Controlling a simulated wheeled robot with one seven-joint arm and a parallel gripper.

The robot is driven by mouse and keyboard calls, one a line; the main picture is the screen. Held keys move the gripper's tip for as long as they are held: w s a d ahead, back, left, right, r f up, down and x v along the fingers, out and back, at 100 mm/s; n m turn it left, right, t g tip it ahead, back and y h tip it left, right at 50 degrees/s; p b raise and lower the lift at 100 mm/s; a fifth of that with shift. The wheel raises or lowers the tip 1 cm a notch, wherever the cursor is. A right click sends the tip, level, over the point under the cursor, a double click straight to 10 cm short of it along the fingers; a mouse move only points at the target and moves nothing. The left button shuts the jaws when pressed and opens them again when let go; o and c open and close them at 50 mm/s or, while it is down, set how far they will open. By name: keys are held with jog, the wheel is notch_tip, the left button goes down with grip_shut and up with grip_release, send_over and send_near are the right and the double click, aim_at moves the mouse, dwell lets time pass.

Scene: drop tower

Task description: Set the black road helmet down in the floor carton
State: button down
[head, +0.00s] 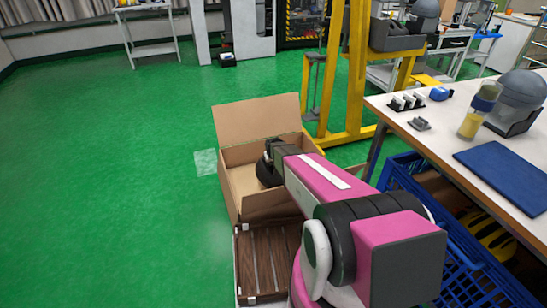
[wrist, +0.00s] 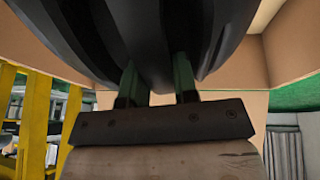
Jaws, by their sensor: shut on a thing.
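The black road helmet (head: 267,174) is mostly hidden behind my arm in the head view. It fills the top of the wrist view (wrist: 165,40) as a dark ribbed shell. My gripper (wrist: 157,82) is shut on the helmet, with both fingers reaching its edge. In the head view my gripper (head: 270,155) is over the right part of the floor carton. The floor carton (head: 268,206) is open brown cardboard with a tall raised flap at the back. The helmet appears inside the carton's opening; whether it touches the bottom is hidden.
At right, a workbench (head: 400,122) holds a grey helmet (head: 522,90), with a blue crate (head: 405,170) below. The green floor (head: 100,180) at left is clear.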

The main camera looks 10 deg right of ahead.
notch_tip(320, 180, down, 9)
jog(key=shift+f, duration=0.15)
dwell(0.5)
jog(key=shift+f, duration=0.5)
dwell(0.6)
jog(key=c, duration=0.8)
grip_release()
jog(key=c, duration=0.3)
jog(key=shift+r, duration=0.1)
jog(key=shift+r, duration=3.9)
